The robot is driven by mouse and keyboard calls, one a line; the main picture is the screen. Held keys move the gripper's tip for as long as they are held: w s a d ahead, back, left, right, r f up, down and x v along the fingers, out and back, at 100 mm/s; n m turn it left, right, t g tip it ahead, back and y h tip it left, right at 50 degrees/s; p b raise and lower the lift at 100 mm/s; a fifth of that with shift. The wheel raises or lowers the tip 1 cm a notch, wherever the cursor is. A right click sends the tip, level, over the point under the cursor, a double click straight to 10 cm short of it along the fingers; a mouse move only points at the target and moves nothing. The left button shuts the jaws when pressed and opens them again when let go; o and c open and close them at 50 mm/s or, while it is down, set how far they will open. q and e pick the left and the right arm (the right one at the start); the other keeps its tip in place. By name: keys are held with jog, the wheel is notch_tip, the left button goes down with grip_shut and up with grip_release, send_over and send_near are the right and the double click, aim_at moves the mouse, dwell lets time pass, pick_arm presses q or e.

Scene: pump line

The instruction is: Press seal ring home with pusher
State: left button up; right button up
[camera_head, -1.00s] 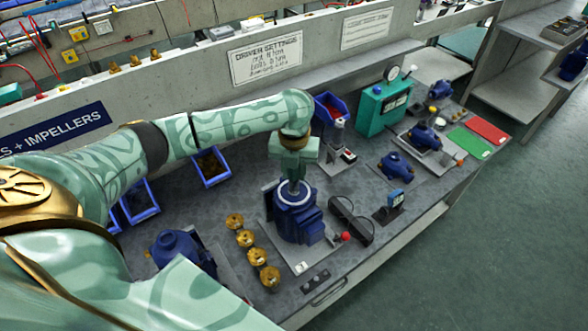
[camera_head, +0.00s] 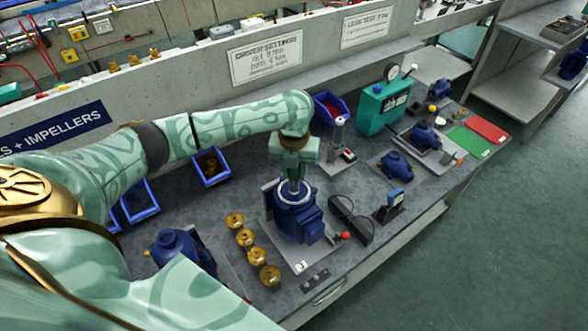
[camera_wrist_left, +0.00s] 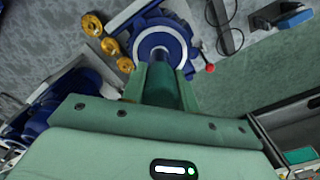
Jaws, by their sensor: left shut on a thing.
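A blue pump housing (camera_head: 298,226) stands upright on a grey fixture plate in the middle of the bench. A pale ring (camera_head: 279,198) shows around its top opening; it also shows in the left wrist view (camera_wrist_left: 139,45). The pusher's lower end is at the middle of the ring. Its tip and the seat are hidden, so I cannot tell how deep the ring sits. My right gripper is not in view.
Several brass impellers (camera_head: 245,237) lie left of the housing. Blue bins (camera_head: 211,167) are behind left.

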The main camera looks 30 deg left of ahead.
pick_arm(q)
jog(key=shift+f, duration=0.1)
jog(key=shift+p, duration=0.4)
dwell(1.1)
dwell(0.4)
notch_tip(320, 180, up, 8)
jog(key=p, duration=0.9)
jog(key=shift+f, duration=0.2)
jog(key=shift+f, duration=0.1)
